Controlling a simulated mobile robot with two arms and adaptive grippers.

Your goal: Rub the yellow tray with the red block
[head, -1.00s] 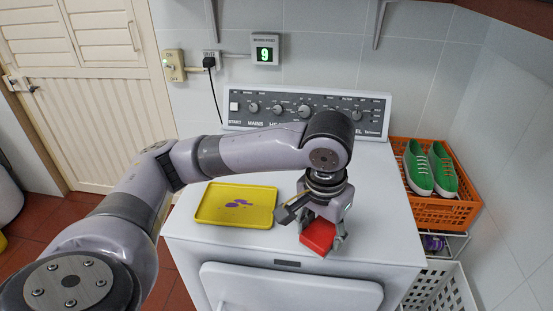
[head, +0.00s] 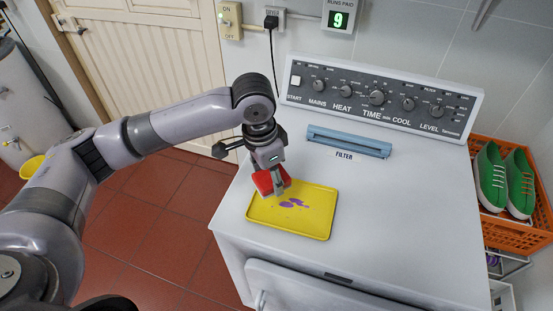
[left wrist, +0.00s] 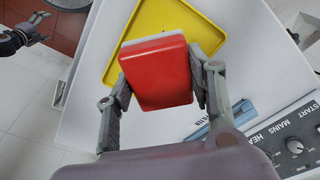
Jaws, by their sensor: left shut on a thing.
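The red block (head: 264,182) is held in my left gripper (head: 275,184) over the left corner of the yellow tray (head: 318,228). Purple stains (head: 291,204) mark the tray's middle, just right of the block. In the left wrist view the red block (left wrist: 157,75), with a pale grey layer along its far edge, sits between both fingers of my left gripper (left wrist: 160,78). The yellow tray (left wrist: 190,14) shows behind it there. I cannot tell whether the block touches the tray. My right gripper (left wrist: 38,29) shows at the upper left of that view, its fingers apart and empty.
The tray lies on a white machine top (head: 400,210) near its front left edge. A blue filter strip (head: 348,142) and the control panel (head: 380,97) are behind. An orange crate (head: 515,235) with green shoes (head: 506,182) stands at the right. The top right of the tray is clear.

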